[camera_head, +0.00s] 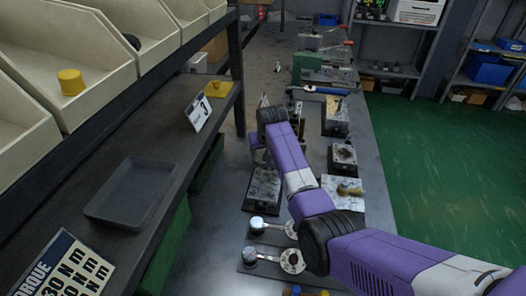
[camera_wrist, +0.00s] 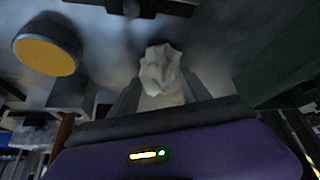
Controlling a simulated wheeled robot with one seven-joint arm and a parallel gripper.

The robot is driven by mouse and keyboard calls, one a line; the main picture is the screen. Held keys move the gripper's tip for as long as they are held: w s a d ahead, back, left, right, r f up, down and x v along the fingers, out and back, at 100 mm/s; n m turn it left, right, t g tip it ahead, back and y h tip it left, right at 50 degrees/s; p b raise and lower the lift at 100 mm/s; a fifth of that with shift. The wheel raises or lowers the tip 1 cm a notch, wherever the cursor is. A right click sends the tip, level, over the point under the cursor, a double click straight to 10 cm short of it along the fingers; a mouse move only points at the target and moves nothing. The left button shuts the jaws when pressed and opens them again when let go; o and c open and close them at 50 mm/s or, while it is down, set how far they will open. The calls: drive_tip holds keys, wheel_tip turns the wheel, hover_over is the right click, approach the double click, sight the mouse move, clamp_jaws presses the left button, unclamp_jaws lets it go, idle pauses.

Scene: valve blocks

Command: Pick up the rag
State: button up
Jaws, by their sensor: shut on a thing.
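The rag (camera_wrist: 160,68) is a crumpled off-white cloth in the middle of the wrist view. My gripper (camera_wrist: 160,92) has its two grey fingers on either side of the cloth and is shut on it. The upper part of the rag sticks out beyond the fingers. In the head view my purple arm reaches over the bench and hides the fingers, and I cannot make out the rag there with certainty. Whether the rag still touches the bench is not clear.
Valve blocks on dark plates (camera_head: 264,188) stand on the bench around my arm. A blue-handled tool (camera_head: 318,90) lies farther back. A shelf with an empty grey tray (camera_head: 130,192) and a number sign (camera_head: 198,112) is at left. A yellow-faced round thing (camera_wrist: 47,56) is near my gripper.

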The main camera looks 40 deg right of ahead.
wheel_tip(320, 180, up, 20)
drive_tip(key=shift+f+b, duration=0.25)
drive_tip(key=shift+b, duration=0.05)
